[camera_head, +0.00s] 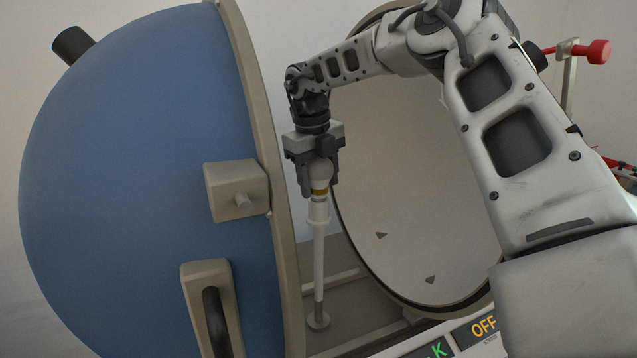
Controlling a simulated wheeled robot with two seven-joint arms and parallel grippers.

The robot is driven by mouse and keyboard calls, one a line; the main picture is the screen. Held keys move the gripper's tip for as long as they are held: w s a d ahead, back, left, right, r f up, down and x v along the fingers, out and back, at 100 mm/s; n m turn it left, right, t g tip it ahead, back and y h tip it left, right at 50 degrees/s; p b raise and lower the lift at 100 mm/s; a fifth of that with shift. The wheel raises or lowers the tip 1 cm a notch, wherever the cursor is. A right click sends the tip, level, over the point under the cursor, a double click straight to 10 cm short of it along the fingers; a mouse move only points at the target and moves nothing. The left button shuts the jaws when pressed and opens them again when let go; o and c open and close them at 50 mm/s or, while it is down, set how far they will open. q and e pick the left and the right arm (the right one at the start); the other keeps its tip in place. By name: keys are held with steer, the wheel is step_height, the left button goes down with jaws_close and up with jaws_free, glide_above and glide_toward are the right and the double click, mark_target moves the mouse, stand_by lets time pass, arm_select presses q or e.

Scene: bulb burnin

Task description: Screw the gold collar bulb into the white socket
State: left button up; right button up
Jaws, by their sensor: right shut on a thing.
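The gold collar bulb (319,187) is upright, with a pale glass top and a gold band below it. My right gripper (317,176) points down and is shut around the glass of the bulb. The white socket (319,212) tops a thin white post directly under the bulb. The bulb's lower end meets the socket's top; how deep it sits in the socket I cannot tell. The fingers partly hide the glass. My left gripper is not in view.
A blue dome (140,180) with a beige rim and a handle (212,310) stands close left of the gripper. A round pale disc (420,200) with dark triangle marks stands behind on the right. A panel reading OFF (483,326) is at the bottom. A red knob (598,52) is at upper right.

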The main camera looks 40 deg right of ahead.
steer(key=m+p, duration=0.1)
steer(key=m, duration=0.3)
steer(key=shift+s+a+g, duration=0.1)
steer(key=shift+a+g, duration=0.05)
steer(key=shift+g, duration=0.15)
steer(key=shift+m+p, duration=0.35)
steer(key=shift+m, duration=0.65)
steer(key=m, duration=0.3)
steer(key=shift+s+f+m+g+y+p, duration=0.1)
steer(key=shift+m+g+y+p, duration=0.2)
steer(key=shift+m+y, duration=0.1)
steer(key=m, duration=0.4)
steer(key=shift+f+y, duration=0.15)
steer(key=shift+y, duration=0.15)
steer(key=o, duration=0.9)
steer(key=shift+c, duration=0.2)
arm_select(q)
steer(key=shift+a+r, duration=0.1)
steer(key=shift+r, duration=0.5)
